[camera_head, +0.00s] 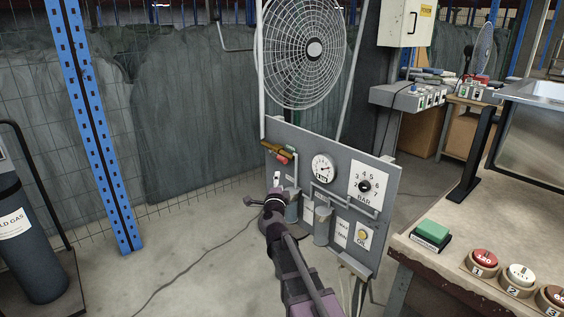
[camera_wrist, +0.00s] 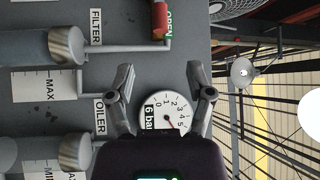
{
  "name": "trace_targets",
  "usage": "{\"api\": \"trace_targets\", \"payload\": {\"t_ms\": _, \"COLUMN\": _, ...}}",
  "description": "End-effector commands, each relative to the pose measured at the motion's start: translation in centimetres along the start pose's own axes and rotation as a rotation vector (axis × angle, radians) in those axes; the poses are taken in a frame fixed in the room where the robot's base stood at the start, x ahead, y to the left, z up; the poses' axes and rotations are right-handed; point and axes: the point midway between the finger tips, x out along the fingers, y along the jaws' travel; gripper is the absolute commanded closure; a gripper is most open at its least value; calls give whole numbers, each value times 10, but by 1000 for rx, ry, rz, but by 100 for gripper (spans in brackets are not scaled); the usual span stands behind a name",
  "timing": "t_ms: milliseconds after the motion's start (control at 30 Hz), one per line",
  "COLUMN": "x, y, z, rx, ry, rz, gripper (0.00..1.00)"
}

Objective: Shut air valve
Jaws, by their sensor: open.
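The air valve, with a brass-coloured body and a red part (camera_head: 283,159), sits at the upper left of the grey panel in the head view. In the wrist view its red part (camera_wrist: 159,18) shows at the top edge, next to a green OPEN label (camera_wrist: 169,24); the rest of it is cut off. My gripper (camera_head: 268,199) is in front of the panel's left side, below the valve. In the wrist view my gripper (camera_wrist: 163,84) has its two fingers spread apart with nothing between them. The valve lies beyond the fingertips, apart from them.
The panel (camera_head: 386,190) carries a pressure gauge (camera_head: 323,168), also in the wrist view (camera_wrist: 165,112), a BAR dial (camera_head: 364,186), cylinders and pipes. A fan (camera_head: 314,48) stands behind it.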

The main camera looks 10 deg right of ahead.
Motion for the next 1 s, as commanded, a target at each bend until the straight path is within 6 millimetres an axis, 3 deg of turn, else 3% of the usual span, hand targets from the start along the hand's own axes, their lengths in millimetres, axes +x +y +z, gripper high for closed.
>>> {"api": "trace_targets", "payload": {"t_ms": 267, "x": 5, "y": 0, "z": 0, "rx": -2, "ry": -1, "rz": 0, "gripper": 32}}
{"api": "trace_targets", "payload": {"t_ms": 467, "x": 21, "y": -1, "z": 1, "rx": -3, "ry": -1, "rz": 0, "gripper": 32}}
{"api": "trace_targets", "payload": {"t_ms": 1000, "x": 101, "y": -1, "z": 1, "rx": -3, "ry": -1, "rz": -1, "gripper": 32}}
